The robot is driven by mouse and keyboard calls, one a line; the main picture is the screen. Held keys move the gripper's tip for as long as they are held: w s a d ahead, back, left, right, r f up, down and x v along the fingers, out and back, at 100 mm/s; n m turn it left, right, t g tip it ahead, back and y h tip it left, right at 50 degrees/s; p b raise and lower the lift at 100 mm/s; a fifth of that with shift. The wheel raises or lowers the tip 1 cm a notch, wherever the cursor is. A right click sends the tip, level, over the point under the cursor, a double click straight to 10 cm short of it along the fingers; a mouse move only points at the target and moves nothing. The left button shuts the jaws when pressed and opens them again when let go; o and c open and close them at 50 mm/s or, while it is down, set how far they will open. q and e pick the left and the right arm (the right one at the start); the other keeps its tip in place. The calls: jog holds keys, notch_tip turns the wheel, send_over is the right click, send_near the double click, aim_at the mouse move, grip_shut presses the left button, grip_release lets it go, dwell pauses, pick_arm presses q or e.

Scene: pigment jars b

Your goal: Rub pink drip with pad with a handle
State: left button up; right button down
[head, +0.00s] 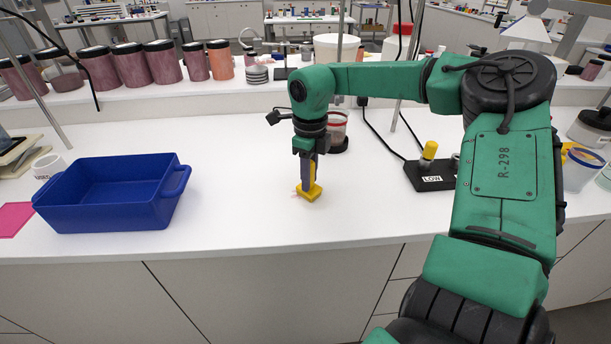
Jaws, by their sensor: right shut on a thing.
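My right gripper (307,155) points down over the middle of the white counter (250,215). It is shut on the upright handle of the pad with a handle (309,191), which has a yellow base and a dark bluish grip. The pad's base is at the counter top; I cannot tell how firmly it touches. My left gripper is not in view.
A blue tub (110,210) stands at the left, with a pink sheet (14,219) and a white mug (47,166) beside it. A jar (337,125) stands behind the gripper. A black box marked LOW (431,178) is to the right. Pigment jars (130,66) line the back shelf.

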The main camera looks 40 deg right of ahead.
aim_at(312, 161)
jog(key=shift+s+d+r+p, duration=0.1)
jog(key=shift+d+r+p, duration=0.15)
jog(key=shift+r, duration=0.35)
jog(key=shift+s+d+r+p, duration=0.15)
jog(key=shift+r+p, duration=0.2)
jog(key=shift+r, duration=0.2)
jog(key=shift+w+a+r+p, duration=0.1)
jog(key=shift+a+r+p, duration=0.1)
jog(key=shift+r+p, duration=0.3)
jog(key=shift+w+a+r+p, duration=0.15)
jog(key=shift+r+p, duration=0.15)
jog(key=shift+r, duration=0.25)
notch_tip(312, 161, up, 2)
jog(key=shift+s+d+r+p, duration=0.1)
jog(key=shift+s+d+p, duration=0.05)
jog(key=shift+p, duration=0.7)
jog(key=shift+r+p, duration=0.5)
jog(key=shift+r, duration=0.25)
